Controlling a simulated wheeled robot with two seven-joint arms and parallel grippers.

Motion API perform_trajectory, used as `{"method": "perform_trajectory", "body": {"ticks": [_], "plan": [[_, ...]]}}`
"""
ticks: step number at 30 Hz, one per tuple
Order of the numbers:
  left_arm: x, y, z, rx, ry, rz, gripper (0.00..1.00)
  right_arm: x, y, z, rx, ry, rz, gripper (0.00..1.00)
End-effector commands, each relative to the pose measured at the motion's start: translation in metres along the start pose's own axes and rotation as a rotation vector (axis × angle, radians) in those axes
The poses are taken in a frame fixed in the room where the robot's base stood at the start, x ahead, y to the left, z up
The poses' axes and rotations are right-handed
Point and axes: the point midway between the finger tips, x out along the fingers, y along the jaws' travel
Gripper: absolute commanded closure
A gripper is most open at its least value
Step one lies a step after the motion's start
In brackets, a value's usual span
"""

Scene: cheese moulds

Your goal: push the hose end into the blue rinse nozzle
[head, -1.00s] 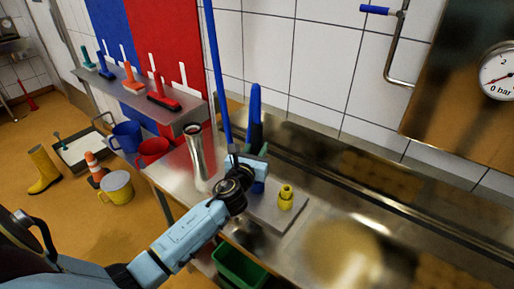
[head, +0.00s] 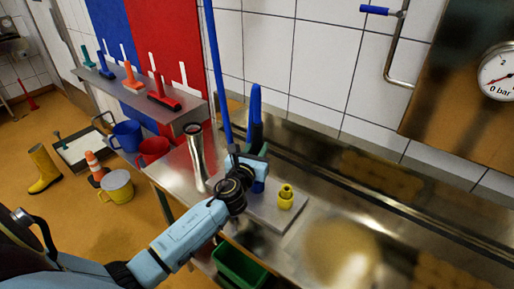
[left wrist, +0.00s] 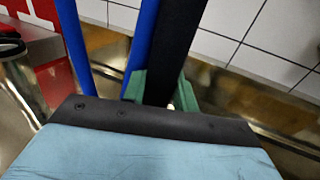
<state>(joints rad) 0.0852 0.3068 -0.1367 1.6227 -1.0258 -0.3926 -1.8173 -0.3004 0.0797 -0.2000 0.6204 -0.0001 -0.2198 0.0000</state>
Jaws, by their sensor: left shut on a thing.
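My left gripper (head: 256,140) has green fingers shut on an upright blue piece (head: 255,104), which looks like the hose end; its top stands above the fingers. In the left wrist view this piece (left wrist: 142,40) has a dark side and passes between the green fingers (left wrist: 160,92). The blue rinse nozzle (head: 258,187) shows partly, just below the gripper, on a grey plate. The gripper hides the piece's lower end, so I cannot tell whether it touches or enters the nozzle. My right gripper is out of view.
A yellow nozzle (head: 286,197) stands close on the right on the plate (head: 274,215). A steel cylinder (head: 197,150) and a long blue pole or hose (head: 215,70) are to the left. A shelf (head: 180,118) holds brushes. The steel sink (head: 345,235) is clear at right.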

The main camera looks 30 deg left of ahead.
Motion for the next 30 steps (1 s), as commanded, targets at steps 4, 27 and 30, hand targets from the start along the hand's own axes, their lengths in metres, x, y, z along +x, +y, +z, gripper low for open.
{"method": "perform_trajectory", "body": {"ticks": [4,27,30], "plan": [[0.001,0.0,0.002,0.0,-0.003,0.0,0.99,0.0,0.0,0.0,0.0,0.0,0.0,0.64],[0.001,0.0,-0.014,0.001,-0.002,0.0,0.99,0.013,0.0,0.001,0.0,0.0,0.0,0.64],[0.001,0.0,-0.016,0.001,-0.002,0.0,0.99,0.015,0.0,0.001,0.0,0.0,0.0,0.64]]}}
